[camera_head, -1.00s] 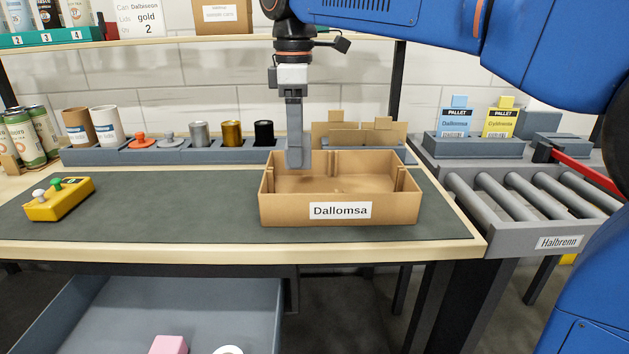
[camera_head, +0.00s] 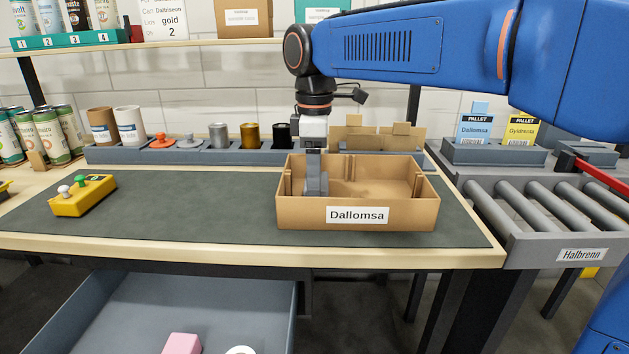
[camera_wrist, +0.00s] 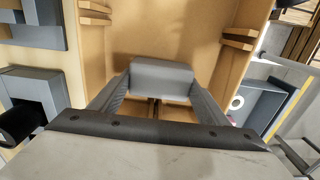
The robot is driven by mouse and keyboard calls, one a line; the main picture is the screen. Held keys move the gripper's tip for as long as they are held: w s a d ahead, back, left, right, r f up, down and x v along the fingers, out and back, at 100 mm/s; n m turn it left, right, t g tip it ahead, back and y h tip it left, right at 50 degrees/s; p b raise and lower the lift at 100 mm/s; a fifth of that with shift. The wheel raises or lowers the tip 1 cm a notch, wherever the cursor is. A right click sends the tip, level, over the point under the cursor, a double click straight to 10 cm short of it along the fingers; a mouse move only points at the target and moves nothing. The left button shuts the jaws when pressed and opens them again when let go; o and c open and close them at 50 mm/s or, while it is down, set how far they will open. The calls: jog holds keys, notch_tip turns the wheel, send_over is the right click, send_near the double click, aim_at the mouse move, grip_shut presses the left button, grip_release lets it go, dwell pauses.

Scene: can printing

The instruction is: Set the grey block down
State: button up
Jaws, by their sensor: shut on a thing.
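The grey block (camera_wrist: 161,76) is held between the two fingers of my gripper (camera_wrist: 161,88) in the wrist view. In the head view my gripper (camera_head: 315,178) points straight down inside the left part of an open cardboard box (camera_head: 358,212) labelled Dallomsa. The front wall partly hides the low end of the gripper there, and I cannot tell the block from the fingers. The box floor (camera_wrist: 158,30) looks bare around the block. I cannot tell whether the block touches the floor.
The box stands on a dark mat (camera_head: 190,210) with free room to its left. A yellow button box (camera_head: 83,197) sits at the left. A rack (camera_head: 200,155) with several cans and lids runs behind. A roller conveyor (camera_head: 545,200) stands at the right. Cardboard pieces (camera_head: 375,138) stand behind the box.

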jog(key=shift+f, duration=0.15)
jog(key=o, duration=1)
notch_tip(320, 180, up, 12)
jog(key=shift+s, duration=0.1)
